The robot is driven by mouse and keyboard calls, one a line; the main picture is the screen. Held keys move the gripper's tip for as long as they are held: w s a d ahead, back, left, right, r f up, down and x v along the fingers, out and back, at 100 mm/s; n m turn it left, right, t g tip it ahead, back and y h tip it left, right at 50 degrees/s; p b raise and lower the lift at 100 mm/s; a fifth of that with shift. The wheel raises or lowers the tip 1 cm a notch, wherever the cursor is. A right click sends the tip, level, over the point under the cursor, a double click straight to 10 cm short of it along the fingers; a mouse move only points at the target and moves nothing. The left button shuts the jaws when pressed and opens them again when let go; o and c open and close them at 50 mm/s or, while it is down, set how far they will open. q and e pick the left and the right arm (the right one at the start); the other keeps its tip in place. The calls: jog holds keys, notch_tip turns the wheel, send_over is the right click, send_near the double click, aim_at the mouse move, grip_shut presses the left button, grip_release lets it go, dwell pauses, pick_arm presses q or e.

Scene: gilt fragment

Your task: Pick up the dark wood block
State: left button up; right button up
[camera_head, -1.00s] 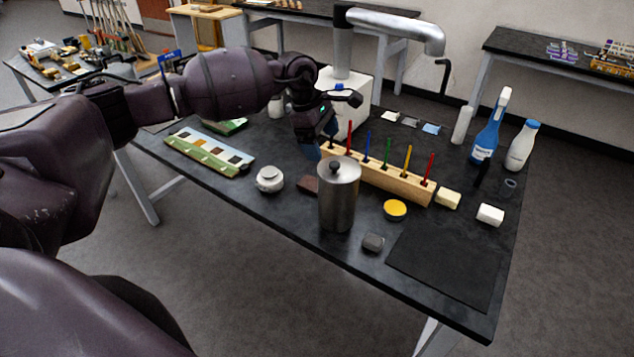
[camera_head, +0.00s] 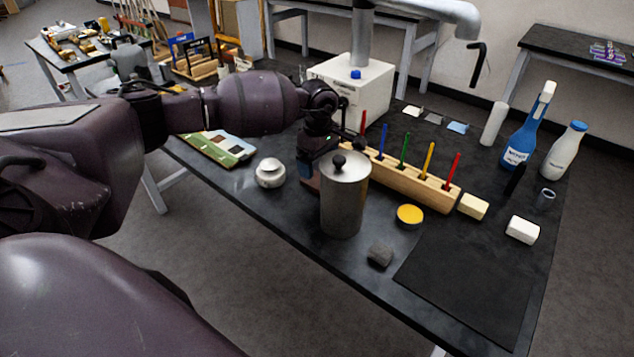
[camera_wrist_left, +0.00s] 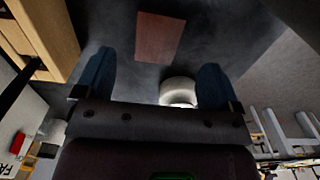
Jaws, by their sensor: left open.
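The dark wood block (camera_wrist_left: 158,37) is a reddish-brown flat block lying on the black tabletop, ahead of my open fingers in the left wrist view. In the head view a small part of the block (camera_head: 311,184) shows, mostly hidden behind the steel canister and my gripper. My left gripper (camera_head: 308,166) is over the block's area, fingers pointing down. In the wrist view the block is apart from the fingers. My right gripper is not in view.
The lidded steel canister (camera_head: 344,205) stands close in front of the gripper. A wooden rack with coloured sticks (camera_head: 400,182) is right of it, a white round jar (camera_head: 270,173) left. A white box (camera_head: 352,88) is behind. A black mat (camera_head: 465,285) lies at front right.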

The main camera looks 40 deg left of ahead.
aim_at(316, 182)
pick_arm(q)
jog(key=shift+w+d+f, duration=0.1)
jog(key=shift+d+f, duration=0.05)
jog(key=shift+f, duration=2.8)
jog(key=shift+c, duration=0.3)
jog(key=c, duration=1)
